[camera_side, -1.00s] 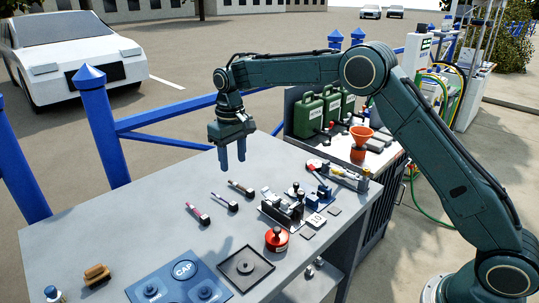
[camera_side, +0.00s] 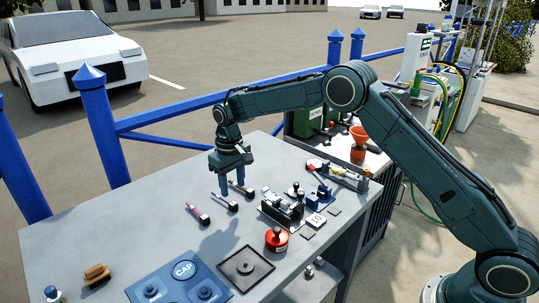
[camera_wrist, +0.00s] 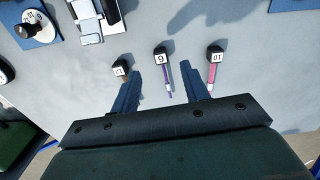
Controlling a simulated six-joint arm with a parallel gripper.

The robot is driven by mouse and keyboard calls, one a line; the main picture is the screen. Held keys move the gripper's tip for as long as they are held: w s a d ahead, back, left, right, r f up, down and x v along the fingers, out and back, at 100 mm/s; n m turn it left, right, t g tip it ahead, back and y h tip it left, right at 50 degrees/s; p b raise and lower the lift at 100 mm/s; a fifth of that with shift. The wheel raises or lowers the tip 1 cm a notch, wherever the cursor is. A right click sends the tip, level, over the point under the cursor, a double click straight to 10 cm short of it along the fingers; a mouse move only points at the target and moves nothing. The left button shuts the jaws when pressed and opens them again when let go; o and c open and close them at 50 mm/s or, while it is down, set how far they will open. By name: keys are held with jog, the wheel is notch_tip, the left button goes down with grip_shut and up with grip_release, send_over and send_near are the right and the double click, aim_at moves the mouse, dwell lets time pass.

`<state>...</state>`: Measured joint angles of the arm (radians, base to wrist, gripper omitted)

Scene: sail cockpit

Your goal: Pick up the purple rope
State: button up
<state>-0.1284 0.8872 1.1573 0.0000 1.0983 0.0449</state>
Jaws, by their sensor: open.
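The purple rope (camera_wrist: 169,81) is a thin purple piece with a dark end and a white tag marked 9. In the wrist view it lies between my gripper's fingers (camera_wrist: 159,66), with space on both sides. In the side view the rope (camera_side: 224,202) lies on the grey bench, in the middle of a row of similar pieces. My gripper (camera_side: 232,190) is open and empty, pointing down just behind it; I cannot tell the exact height of the fingertips above the bench.
A pink piece (camera_side: 197,214) tagged 10 and a brown piece (camera_side: 242,188) flank the rope closely. A dark clamp-like device (camera_side: 283,210), a red canister (camera_side: 277,239) and a blue CAP mat (camera_side: 180,290) are nearby.

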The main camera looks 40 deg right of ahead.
aim_at(234, 204)
jog(key=shift+f, duration=0.85)
jog(key=shift+f, duration=2.55)
grip_shut()
jog(key=shift+r, duration=0.15)
notch_tip(234, 204, up, 20)
